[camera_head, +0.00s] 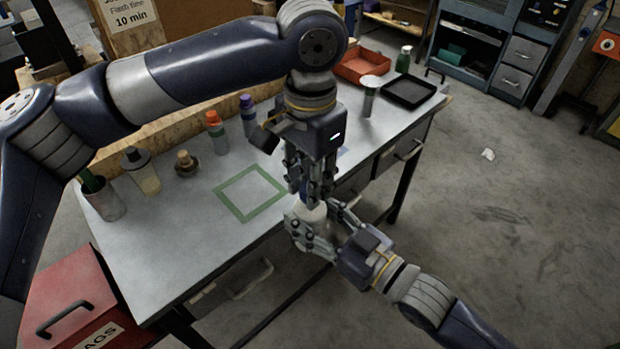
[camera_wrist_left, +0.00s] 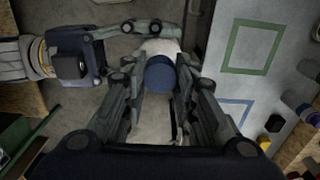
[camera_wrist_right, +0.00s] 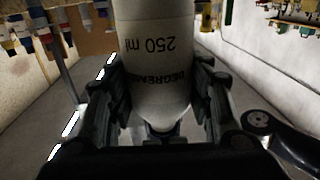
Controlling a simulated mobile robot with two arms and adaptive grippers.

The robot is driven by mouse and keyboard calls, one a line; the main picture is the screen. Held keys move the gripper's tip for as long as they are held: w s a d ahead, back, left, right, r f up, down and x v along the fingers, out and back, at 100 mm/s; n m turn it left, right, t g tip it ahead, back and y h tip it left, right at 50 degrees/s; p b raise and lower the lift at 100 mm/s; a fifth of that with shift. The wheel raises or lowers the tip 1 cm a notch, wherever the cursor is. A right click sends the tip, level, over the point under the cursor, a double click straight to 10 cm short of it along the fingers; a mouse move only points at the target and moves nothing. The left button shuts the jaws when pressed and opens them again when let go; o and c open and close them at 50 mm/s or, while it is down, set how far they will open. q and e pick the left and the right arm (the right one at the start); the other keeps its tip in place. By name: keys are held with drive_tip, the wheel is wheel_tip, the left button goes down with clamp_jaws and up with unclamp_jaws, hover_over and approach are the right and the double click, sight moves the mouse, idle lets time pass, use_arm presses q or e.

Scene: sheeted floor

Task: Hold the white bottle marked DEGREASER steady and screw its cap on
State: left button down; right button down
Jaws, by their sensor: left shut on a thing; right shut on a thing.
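The white bottle (camera_head: 311,214) is held just off the table's front edge. In the right wrist view the bottle (camera_wrist_right: 157,60) fills the middle, with DEGREASER and 250 ml upside down. My right gripper (camera_head: 318,234) is shut around its body. My left gripper (camera_head: 313,193) points down from above the bottle, shut on the blue cap. The cap (camera_wrist_left: 160,74) shows between its fingers in the left wrist view, in line over the bottle's white shoulder (camera_wrist_left: 158,46). I cannot tell whether the cap touches the neck.
The grey table (camera_head: 190,250) carries a green taped square (camera_head: 250,193), several bottles and a cup (camera_head: 103,200) along the back. A black tray (camera_head: 408,92) and a red bin (camera_head: 362,66) stand at the far end.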

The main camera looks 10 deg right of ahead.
use_arm(q)
drive_tip(key=shift+m, duration=0.9)
drive_tip(key=c, duration=1.2)
unclamp_jaws()
drive_tip(key=shift+r, duration=0.1)
wheel_tip(320, 180, up, 12)
drive_tip(key=shift+f, duration=0.1)
